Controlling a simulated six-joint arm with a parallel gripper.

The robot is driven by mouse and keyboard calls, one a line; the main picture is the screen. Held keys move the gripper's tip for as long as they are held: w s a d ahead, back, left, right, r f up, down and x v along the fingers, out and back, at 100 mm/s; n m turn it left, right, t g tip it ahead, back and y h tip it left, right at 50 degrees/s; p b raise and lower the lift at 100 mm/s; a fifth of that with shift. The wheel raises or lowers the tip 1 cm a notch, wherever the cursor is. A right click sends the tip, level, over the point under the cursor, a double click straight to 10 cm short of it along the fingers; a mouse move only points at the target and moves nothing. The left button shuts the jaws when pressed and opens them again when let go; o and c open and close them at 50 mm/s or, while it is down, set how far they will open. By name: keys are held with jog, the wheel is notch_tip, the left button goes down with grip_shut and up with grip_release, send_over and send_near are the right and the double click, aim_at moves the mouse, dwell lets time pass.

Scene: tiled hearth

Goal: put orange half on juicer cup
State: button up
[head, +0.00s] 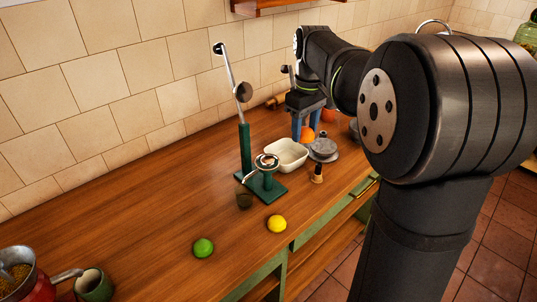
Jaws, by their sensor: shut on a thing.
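The juicer (245,150) is a green stand with a raised metal lever. Its juicer cup (266,162) sits low on an arm above the green base, open at the top. My gripper (306,130) points down at the back right of the juicer, with blue fingers. It is shut on an orange half (307,135), which shows between the fingertips. The gripper is behind and to the right of the cup, apart from it. Whether the orange half touches the counter is hard to tell.
A cream dish (286,155) stands between juicer and gripper. A grey stacked object (323,149) and a small dark-topped bottle (317,173) are close by. A lemon (277,224) and a lime (203,247) lie in front. The counter's left (130,215) is clear.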

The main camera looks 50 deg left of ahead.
send_over(268, 160)
notch_tip(268, 160, down, 6)
jog(key=shift+a+f, duration=0.1)
jog(key=shift+f, duration=1.9)
jog(key=shift+f, duration=0.15)
jog(key=o, duration=1)
jog(key=shift+c, duration=0.2)
notch_tip(268, 160, up, 12)
jog(key=shift+f, duration=3.9)
